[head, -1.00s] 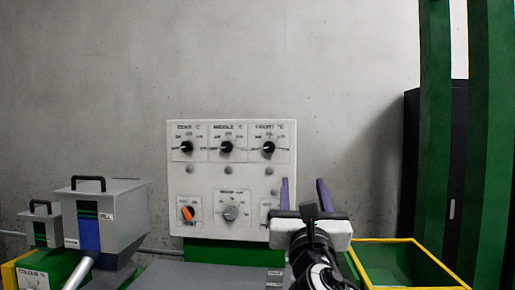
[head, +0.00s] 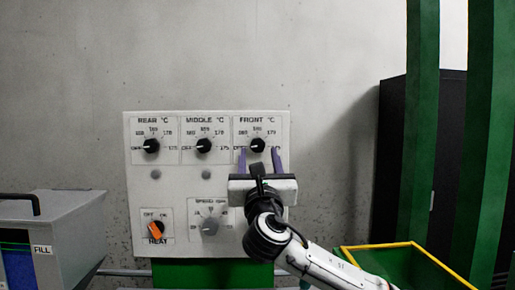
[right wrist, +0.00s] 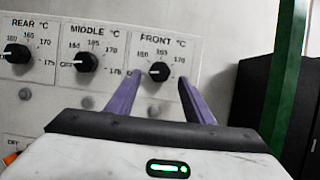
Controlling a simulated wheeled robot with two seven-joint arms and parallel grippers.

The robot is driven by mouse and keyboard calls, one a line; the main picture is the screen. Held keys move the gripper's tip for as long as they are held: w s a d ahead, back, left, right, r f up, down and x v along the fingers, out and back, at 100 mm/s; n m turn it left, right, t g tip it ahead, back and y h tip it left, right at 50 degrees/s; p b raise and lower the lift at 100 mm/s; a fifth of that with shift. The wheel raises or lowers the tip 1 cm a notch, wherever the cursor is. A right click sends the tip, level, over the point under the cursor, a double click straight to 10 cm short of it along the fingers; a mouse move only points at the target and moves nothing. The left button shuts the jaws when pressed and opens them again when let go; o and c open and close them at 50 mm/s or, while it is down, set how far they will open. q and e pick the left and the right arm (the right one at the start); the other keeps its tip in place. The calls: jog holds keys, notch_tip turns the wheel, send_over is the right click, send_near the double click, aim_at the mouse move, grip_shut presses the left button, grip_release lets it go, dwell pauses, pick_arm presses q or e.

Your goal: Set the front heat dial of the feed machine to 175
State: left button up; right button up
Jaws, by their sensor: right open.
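The front heat dial (head: 258,145) is a black round knob at the top right of the white control panel (head: 183,185). Its white pointer mark faces left, towards OFF. It also shows in the right wrist view (right wrist: 159,71). My right gripper (head: 259,154) has purple fingers, open and empty. In the right wrist view the fingers (right wrist: 159,79) point at the panel, one on each side of the front dial. I cannot tell whether they touch it. My left gripper is not in view.
The middle dial (head: 204,145) and rear dial (head: 151,145) sit to the left in the same row. An orange heat switch (head: 156,230) and grey speed dial (head: 210,226) are below. A grey fill hopper (head: 60,225) stands left. A yellow-rimmed green bin (head: 385,246) and green posts are right.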

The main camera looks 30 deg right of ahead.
aim_at(258, 145)
jog(key=shift+x, duration=1.05)
jog(key=shift+w+d+r, duration=0.1)
jog(key=shift+w, duration=0.25)
jog(key=c, duration=1.1)
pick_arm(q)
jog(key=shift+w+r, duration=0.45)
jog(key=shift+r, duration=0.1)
pick_arm(e)
jog(key=shift+o, duration=0.2)
jog(key=shift+m, duration=0.3)
